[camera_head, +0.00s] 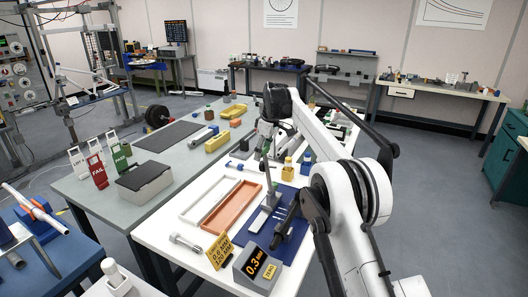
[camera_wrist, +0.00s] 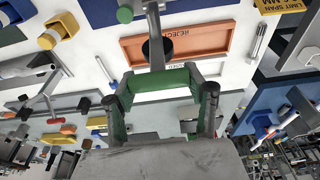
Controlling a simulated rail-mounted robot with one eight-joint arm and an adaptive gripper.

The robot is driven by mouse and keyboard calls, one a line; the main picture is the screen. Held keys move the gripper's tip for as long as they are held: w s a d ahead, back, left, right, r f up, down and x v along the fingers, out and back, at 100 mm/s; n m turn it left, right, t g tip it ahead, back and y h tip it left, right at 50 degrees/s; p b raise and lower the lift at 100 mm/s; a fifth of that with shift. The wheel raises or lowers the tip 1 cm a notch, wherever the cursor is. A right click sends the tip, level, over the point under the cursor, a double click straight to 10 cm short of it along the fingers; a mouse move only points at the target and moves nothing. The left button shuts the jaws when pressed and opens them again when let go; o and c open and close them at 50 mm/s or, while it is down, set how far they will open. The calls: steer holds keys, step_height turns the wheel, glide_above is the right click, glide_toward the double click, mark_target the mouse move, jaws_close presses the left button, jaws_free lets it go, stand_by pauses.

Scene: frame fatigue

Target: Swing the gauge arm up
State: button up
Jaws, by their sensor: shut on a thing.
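The gauge arm (camera_wrist: 154,30) is a grey bar ending in a green cylindrical grip in the wrist view. My gripper (camera_wrist: 158,92) has its green-padded fingers at both ends of this grip and is shut on it. In the head view the gauge arm (camera_head: 265,172) stands steeply above the blue mat (camera_head: 298,205), with its lower part near a grey metal block. My gripper (camera_head: 267,134) is at its upper end there, partly hidden by my own arm. A display (camera_head: 258,264) in front reads 0.3 MM.
An orange reject tray (camera_head: 222,222) and a white tray (camera_head: 188,213) lie left of the mat. A yellow limit sign (camera_head: 218,251) stands in front. Small yellow and blue holders (camera_head: 305,163) stand behind the mat. A bolt (camera_head: 185,242) lies at the left table edge.

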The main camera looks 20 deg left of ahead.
steer(key=shift+a, duration=0.2)
steer(key=o, duration=1.4)
steer(key=shift+a+f, duration=0.1)
steer(key=o, duration=0.3)
steer(key=shift+a, duration=0.1)
steer(key=shift+o, duration=0.2)
steer(key=shift+d+v, duration=0.2)
steer(key=shift+v, duration=3.65)
